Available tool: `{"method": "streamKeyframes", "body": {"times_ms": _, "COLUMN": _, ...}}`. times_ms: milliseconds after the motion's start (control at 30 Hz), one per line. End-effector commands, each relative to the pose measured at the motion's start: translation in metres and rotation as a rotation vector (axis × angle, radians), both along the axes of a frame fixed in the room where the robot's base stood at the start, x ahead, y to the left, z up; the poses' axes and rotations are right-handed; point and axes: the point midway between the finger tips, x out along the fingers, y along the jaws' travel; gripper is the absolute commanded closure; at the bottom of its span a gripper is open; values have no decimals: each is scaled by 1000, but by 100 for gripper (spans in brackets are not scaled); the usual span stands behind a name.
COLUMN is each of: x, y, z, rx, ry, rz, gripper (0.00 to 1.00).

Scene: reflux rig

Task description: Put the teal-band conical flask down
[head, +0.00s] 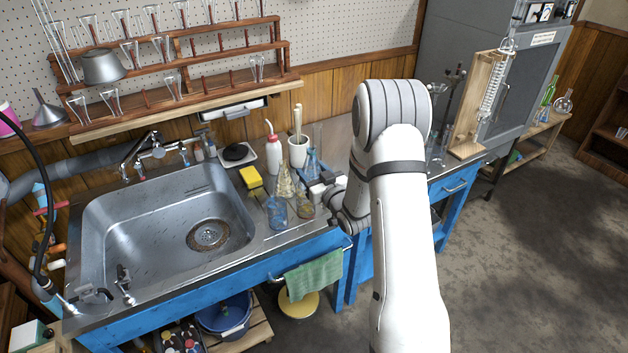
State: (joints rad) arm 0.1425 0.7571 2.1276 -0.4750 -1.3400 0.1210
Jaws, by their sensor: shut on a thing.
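My gripper (318,186) is at the right end of the sink counter, shut on a glass flask at the left of my wrist. A bluish conical flask (312,161) shows just behind the jaws and seems to be the held teal-band one; its band is too small to make out. The jaws and wrist hide its lower part, so I cannot tell whether its base touches the counter.
The sink (165,225) lies left of the glassware. A wooden stand (475,110) is at right. My arm hides the counter's middle.

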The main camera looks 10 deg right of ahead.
Motion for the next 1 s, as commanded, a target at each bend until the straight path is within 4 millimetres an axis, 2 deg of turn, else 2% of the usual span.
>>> {"method": "streamKeyframes", "body": {"times_ms": 100, "x": 0, "y": 0, "z": -18, "rx": 1, "ry": 3, "rz": -1, "gripper": 73}}
{"method": "streamKeyframes", "body": {"times_ms": 200, "x": 0, "y": -1, "z": -26, "rx": 1, "ry": 0, "rz": -1, "gripper": 73}}
{"method": "streamKeyframes", "body": {"times_ms": 933, "x": 0, "y": -2, "z": -38, "rx": 0, "ry": -1, "rz": -3, "gripper": 74}}
{"method": "streamKeyframes", "body": {"times_ms": 967, "x": 0, "y": -2, "z": -36, "rx": 0, "ry": 0, "rz": -3, "gripper": 44}}
{"method": "streamKeyframes", "body": {"times_ms": 1000, "x": 0, "y": -2, "z": -36, "rx": 1, "ry": 0, "rz": -3, "gripper": 40}}
